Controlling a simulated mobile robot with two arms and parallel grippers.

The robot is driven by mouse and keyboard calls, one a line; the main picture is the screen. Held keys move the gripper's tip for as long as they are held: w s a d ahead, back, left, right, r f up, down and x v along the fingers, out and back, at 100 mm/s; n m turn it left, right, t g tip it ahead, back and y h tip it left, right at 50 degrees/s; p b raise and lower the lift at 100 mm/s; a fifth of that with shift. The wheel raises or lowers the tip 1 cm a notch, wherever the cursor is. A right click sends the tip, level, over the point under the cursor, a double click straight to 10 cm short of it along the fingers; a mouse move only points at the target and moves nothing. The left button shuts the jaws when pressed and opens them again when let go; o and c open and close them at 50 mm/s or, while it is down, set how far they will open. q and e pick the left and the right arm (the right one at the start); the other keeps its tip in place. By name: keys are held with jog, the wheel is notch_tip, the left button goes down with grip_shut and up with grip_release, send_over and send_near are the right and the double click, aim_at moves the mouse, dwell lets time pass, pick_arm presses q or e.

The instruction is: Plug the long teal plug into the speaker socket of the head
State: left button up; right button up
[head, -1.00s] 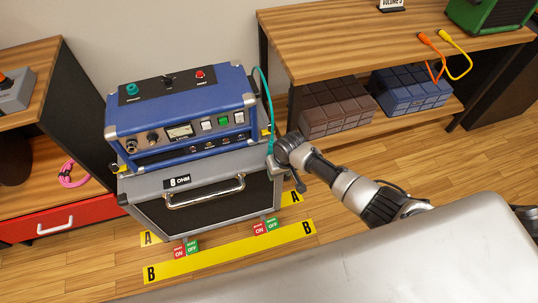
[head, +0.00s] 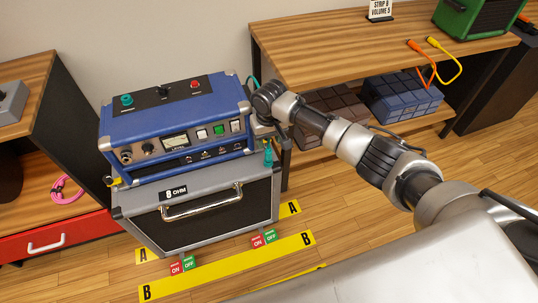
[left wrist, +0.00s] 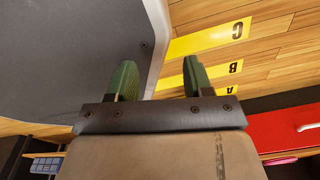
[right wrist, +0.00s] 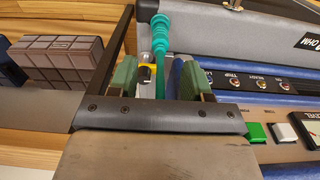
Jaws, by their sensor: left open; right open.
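The blue amp head (head: 180,125) stands on a grey cabinet (head: 200,190) marked "8 OHM". The teal plug (head: 267,156) hangs by the cabinet's upper right edge; its teal cable shows behind the amp's right end. In the right wrist view the ribbed teal plug (right wrist: 160,32) lies beyond the fingertips, and its cable runs back between the fingers. My right gripper (right wrist: 165,78) is open beside the amp's right end, around the cable without visibly gripping it. My left gripper (left wrist: 160,78) is open and empty. I cannot identify the speaker socket.
A wooden bench (head: 340,45) stands close to the right of the amp, with brown and blue blocky boxes (head: 400,95) on its lower shelf. Orange and yellow cables (head: 445,57) lie on top. A red drawer (head: 60,238) is at left. Yellow strips (head: 230,265) mark the floor.

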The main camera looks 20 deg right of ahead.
aim_at(268, 148)
pick_arm(q)
jog(key=shift+w, duration=0.15)
pick_arm(e)
jog(key=shift+f, duration=0.2)
notch_tip(268, 148, down, 2)
jog(key=b, duration=0.3)
jog(key=shift+f+b, duration=0.25)
jog(key=shift+b, duration=0.05)
notch_tip(268, 148, down, 2)
jog(key=b, duration=0.3)
jog(key=shift+w+f, duration=0.1)
jog(key=shift+f, duration=0.1)
notch_tip(268, 148, down, 2)
jog(key=shift+f+b, duration=0.15)
jog(key=shift+b, duration=0.15)
pick_arm(q)
jog(key=w+d+r, duration=0.1)
jog(key=w+r, duration=0.4)
jog(key=w, duration=0.3)
jog(key=w+d+r+t, duration=0.1)
jog(key=w+d+r, duration=0.1)
jog(key=w+r, duration=0.4)
jog(key=shift+w, duration=1.45)
pick_arm(e)
jog(key=shift+f, duration=0.7)
pick_arm(q)
jog(key=shift+s+f, duration=0.25)
jog(key=shift+f, duration=0.15)
